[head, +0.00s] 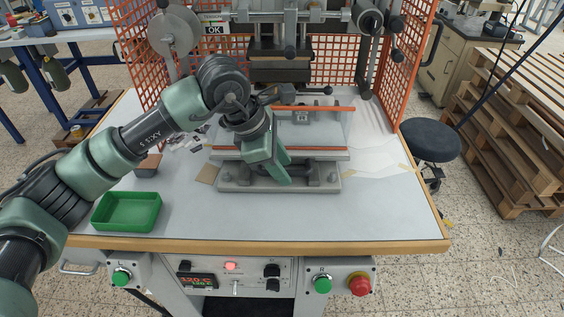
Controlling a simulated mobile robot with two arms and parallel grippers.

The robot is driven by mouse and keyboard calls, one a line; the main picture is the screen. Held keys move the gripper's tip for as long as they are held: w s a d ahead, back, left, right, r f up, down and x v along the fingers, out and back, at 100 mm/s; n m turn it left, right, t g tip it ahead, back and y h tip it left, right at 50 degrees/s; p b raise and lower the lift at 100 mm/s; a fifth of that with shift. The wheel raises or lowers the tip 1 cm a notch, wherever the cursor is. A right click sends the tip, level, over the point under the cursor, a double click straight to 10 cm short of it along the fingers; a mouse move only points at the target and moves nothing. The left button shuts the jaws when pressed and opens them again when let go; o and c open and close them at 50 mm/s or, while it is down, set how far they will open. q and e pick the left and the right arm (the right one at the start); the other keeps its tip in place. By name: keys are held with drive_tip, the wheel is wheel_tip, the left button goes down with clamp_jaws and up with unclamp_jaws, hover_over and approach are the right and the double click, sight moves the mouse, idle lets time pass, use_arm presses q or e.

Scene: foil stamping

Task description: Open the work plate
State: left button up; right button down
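The work plate (322,134) is a flat grey plate with orange strips along its back and front edges. It lies on a grey base (234,180) on the table under the foil stamping press. A small dark-marked block sits near the plate's middle. My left arm reaches in from the left, and my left gripper (277,170) points down over the plate's front left part, hiding some of the plate and its front strip. Its fingertips are near the front edge; I cannot tell whether they touch it or hold anything. My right gripper is not in view.
The press head (279,66) hangs above the plate's back. Orange mesh guards (408,50) stand at both sides. A green tray (127,211) is on the table's left. The table's front right is clear. Control buttons line the front panel (237,279). A black stool (431,139) stands at right.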

use_arm(q)
clamp_jaws()
idle(1.4)
